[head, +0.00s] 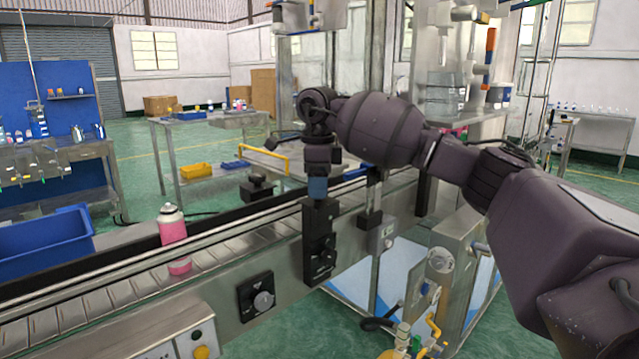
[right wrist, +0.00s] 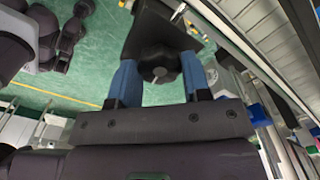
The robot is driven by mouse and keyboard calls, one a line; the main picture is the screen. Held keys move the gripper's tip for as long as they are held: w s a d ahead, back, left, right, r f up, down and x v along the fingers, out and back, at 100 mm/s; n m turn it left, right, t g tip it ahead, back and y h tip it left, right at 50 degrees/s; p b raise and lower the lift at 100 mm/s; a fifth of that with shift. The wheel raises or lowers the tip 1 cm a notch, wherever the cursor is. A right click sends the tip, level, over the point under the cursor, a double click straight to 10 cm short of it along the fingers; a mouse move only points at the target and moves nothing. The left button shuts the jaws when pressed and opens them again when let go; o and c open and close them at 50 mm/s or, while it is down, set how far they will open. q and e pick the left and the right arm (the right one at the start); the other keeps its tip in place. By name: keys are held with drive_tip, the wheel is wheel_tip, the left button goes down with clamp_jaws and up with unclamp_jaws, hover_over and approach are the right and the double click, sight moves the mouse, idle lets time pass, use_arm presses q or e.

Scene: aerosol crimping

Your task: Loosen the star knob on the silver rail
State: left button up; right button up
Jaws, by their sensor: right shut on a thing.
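My right gripper (head: 318,188) reaches down from the right in the head view. Its blue fingers are at the top of a black block (head: 319,220) on the near side of the silver rail (head: 215,270). In the right wrist view, the blue fingers (right wrist: 158,82) stand on either side of a black star knob (right wrist: 158,64) and are shut on it. The knob sits against a dark bracket (right wrist: 172,24). In the head view, the gripped knob is not clearly visible. My left gripper is not in view.
A pink bottle (head: 173,238) stands on the conveyor at left. Another black knob (head: 258,182) stands on the far side. A metal machine with fittings (head: 440,262) stands close at right.

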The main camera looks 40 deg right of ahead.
drive_tip(key=n, duration=0.4)
drive_tip(key=shift+r+p, duration=0.1)
drive_tip(key=shift+p, duration=0.25)
drive_tip(key=n, duration=0.8)
drive_tip(key=shift+n, duration=1.7)
drive_tip(key=o, duration=0.9)
drive_tip(key=shift+o, duration=0.2)
